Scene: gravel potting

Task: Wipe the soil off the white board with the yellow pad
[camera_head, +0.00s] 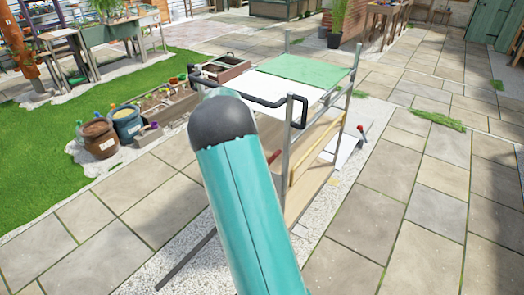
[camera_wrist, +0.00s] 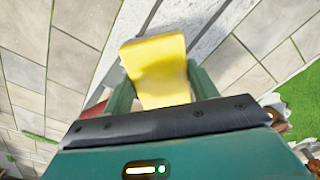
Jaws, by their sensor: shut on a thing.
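The yellow pad (camera_wrist: 158,62) is held between the green fingers of my gripper (camera_wrist: 162,85) in the wrist view. My gripper is shut on it, and its far end sticks out beyond the fingers. In the head view my teal arm link fills the middle and neither the gripper nor the pad can be made out. A flat white surface (camera_head: 290,90) lies on top of a metal-framed cart, and a white sloped panel (camera_head: 346,143) stands low at the cart's right. I cannot tell which is the white board, and no soil can be made out on either.
A green mat (camera_head: 310,67) covers the far part of the cart top. A black rail (camera_head: 292,101) edges its near side. Buckets (camera_head: 100,138) and planter boxes (camera_head: 165,102) stand left of the cart. Stone paving (camera_head: 425,200) on the right is open.

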